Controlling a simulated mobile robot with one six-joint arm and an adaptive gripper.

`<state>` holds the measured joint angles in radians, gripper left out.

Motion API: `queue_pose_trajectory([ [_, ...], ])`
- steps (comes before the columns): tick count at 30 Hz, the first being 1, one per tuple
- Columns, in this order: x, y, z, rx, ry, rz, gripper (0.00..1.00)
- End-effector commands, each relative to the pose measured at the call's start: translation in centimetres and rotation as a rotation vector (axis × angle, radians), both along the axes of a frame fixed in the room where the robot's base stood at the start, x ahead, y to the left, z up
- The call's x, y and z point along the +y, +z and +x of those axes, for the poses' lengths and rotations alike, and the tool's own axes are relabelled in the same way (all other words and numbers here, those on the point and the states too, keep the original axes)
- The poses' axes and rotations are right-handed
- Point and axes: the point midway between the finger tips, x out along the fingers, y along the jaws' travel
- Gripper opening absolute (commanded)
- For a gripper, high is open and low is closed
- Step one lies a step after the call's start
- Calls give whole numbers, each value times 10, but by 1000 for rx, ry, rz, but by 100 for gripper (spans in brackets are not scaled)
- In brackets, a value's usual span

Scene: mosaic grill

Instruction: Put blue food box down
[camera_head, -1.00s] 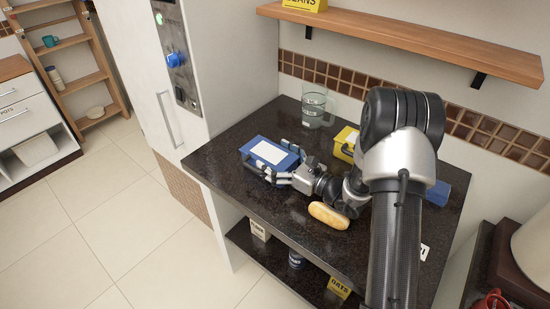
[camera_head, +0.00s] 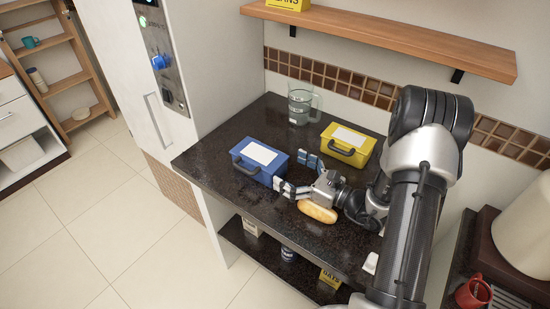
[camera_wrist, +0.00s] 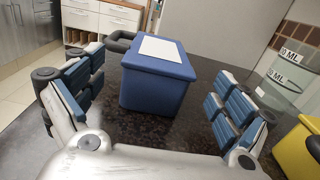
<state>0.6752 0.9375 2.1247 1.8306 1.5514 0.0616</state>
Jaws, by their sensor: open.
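The blue food box (camera_head: 258,160) stands upright on the dark countertop (camera_head: 225,150), with a white label on its lid and a dark handle on its left side. In the wrist view the blue box (camera_wrist: 158,82) stands just ahead, between and beyond the spread fingers. My gripper (camera_head: 296,174) is open and empty, to the right of the box and apart from it. The wrist view shows both fingers of my gripper (camera_wrist: 155,100) wide apart with bare counter between them.
A yellow box (camera_head: 348,146) and a clear measuring jug (camera_head: 300,104) stand behind. A bread roll (camera_head: 317,211) lies just in front of my gripper. A wooden shelf (camera_head: 390,40) hangs above. The counter's front left edge is close to the blue box.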

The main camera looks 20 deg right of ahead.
Motion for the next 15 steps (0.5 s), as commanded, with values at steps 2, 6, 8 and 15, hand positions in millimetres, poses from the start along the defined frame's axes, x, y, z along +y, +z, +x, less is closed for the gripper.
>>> queue_pose_trajectory([
  [2, -8, 1, -9, 1, -4, 0, 94],
  [6, -13, 1, -18, 0, 3, -2, 94],
  [8, -9, 5, -21, -4, 21, -12, 94],
  [15, 70, 64, -49, -75, 351, -225, 94],
])
